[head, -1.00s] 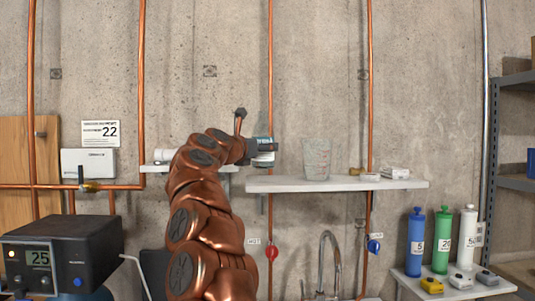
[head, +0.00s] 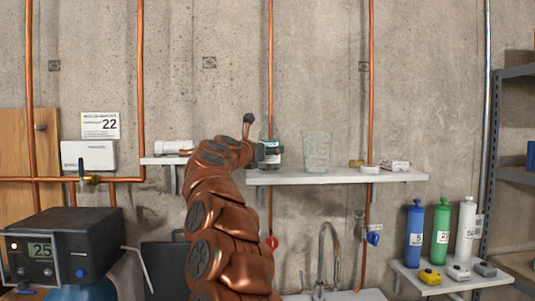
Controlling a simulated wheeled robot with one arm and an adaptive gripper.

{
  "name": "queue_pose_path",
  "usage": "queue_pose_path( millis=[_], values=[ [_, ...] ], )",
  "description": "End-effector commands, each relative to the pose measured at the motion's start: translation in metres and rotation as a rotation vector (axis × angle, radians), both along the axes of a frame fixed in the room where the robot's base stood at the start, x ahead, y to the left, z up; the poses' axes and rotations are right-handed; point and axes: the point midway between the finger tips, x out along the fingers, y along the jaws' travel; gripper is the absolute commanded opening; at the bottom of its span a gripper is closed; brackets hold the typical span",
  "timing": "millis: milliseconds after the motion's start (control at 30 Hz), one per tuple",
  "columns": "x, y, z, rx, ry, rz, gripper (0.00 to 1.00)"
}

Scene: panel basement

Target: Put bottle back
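A small bottle (head: 279,157), dark and teal with a pale label, is at the left part of the white wall shelf (head: 335,178). Its base looks level with the shelf top, but I cannot tell whether it touches. My gripper (head: 267,152) is right at the bottle, reaching in from the left. The fingers are small and mostly hidden by the arm and the bottle, so I cannot tell whether they are shut on it. Blue (head: 415,238), green (head: 440,236) and white (head: 466,230) bottles stand upright on the low table at the right.
A clear beaker (head: 317,150) stands just right of the small bottle. Small dishes (head: 370,169) and a white box (head: 395,165) sit farther right. A copper pipe (head: 270,70) runs behind the bottle. A faucet (head: 330,245) is below.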

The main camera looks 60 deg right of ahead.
Motion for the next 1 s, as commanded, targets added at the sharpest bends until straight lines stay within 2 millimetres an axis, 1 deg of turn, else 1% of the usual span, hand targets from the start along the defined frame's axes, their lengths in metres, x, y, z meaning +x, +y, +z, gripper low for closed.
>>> queue_pose_path(
  millis=[100, 400, 567, 600, 800, 833, 1000],
  values=[
    [0.0002, 0.0004, -0.0037, 0.000, 0.002, 0.001, 0.22],
    [0.0006, 0.0006, -0.0041, -0.001, 0.002, 0.001, 0.22],
    [0.0007, 0.0008, -0.0079, -0.001, 0.001, 0.001, 0.22],
    [0.0005, 0.0006, -0.0074, -0.001, 0.001, 0.001, 0.70],
    [0.0006, 0.0005, -0.0069, -0.001, 0.002, 0.001, 0.91],
    [0.0007, 0.0005, -0.0070, -0.001, 0.002, 0.001, 0.93],
    [0.0007, 0.0005, -0.0072, -0.001, 0.002, 0.001, 0.93]
  ],
)
